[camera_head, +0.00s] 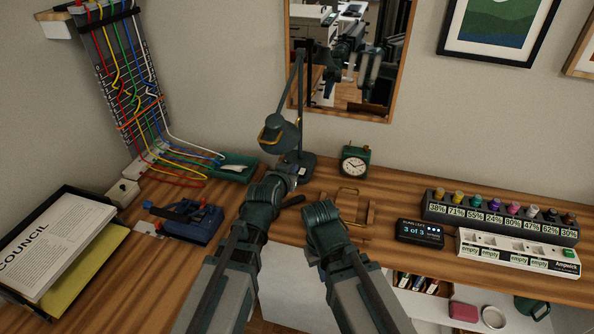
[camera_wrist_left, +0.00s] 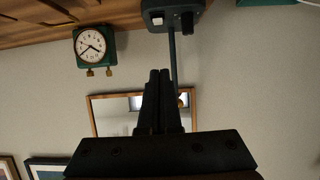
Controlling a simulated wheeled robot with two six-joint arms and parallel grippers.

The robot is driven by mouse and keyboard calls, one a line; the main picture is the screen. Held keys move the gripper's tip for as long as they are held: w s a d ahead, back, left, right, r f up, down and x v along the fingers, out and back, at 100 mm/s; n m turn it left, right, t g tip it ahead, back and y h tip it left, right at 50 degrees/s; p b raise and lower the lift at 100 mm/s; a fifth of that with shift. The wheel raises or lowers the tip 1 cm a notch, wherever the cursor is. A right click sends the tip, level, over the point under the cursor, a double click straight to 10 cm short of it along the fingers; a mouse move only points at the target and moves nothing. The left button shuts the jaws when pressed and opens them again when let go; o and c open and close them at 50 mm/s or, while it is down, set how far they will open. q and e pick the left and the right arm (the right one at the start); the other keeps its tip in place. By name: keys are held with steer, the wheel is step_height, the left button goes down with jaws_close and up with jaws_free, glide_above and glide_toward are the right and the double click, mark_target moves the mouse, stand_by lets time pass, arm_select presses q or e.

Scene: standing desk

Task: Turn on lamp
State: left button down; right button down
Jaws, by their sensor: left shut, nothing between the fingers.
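The dark green desk lamp (camera_head: 280,134) stands at the back of the desk below the mirror. Its shade looks dark, with no visible glow. Its base (camera_head: 301,160) rests on the wood; in the left wrist view the picture is inverted and the base (camera_wrist_left: 172,8) shows a white button (camera_wrist_left: 157,20) and a dark knob (camera_wrist_left: 187,22). My left gripper (camera_head: 289,176) is just in front of the lamp base. In the left wrist view its fingers (camera_wrist_left: 160,74) are together, with a gap seen between their tips and the base. My right arm ends to the right; its fingers cannot be made out.
A green clock (camera_head: 355,162) stands right of the lamp, a green tray (camera_head: 238,168) left. A blue device (camera_head: 188,220) and paper tray (camera_head: 62,245) lie left. A brass-coloured frame (camera_head: 369,212), small display (camera_head: 419,232) and power strip (camera_head: 518,252) lie right.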

arm_select(q)
steer(key=b, duration=0.5)
glide_above(303, 170)
steer(key=s, duration=0.2)
steer(key=f, duration=0.4)
steer(key=shift+s+a+f, duration=0.2)
steer(key=shift+a+f, duration=0.15)
steer(key=shift+a, duration=0.05)
steer(key=shift+s+a+f+b, duration=0.1)
steer(key=shift+s+f+b, duration=0.2)
steer(key=shift+f+b, duration=0.25)
steer(key=shift+s+a+f+b, duration=0.1)
steer(key=shift+s+f+b, duration=0.15)
steer(key=shift+f+b, duration=0.25)
steer(key=shift+s+f+b, duration=0.1)
steer(key=shift+f+b, duration=0.2)
steer(key=shift+f, duration=0.2)
steer(key=shift+s+f+b, duration=0.15)
steer(key=shift+f+b, duration=0.3)
steer(key=shift+r, duration=0.15)
steer(key=shift+r+p, duration=0.7)
steer(key=shift+p, duration=0.15)
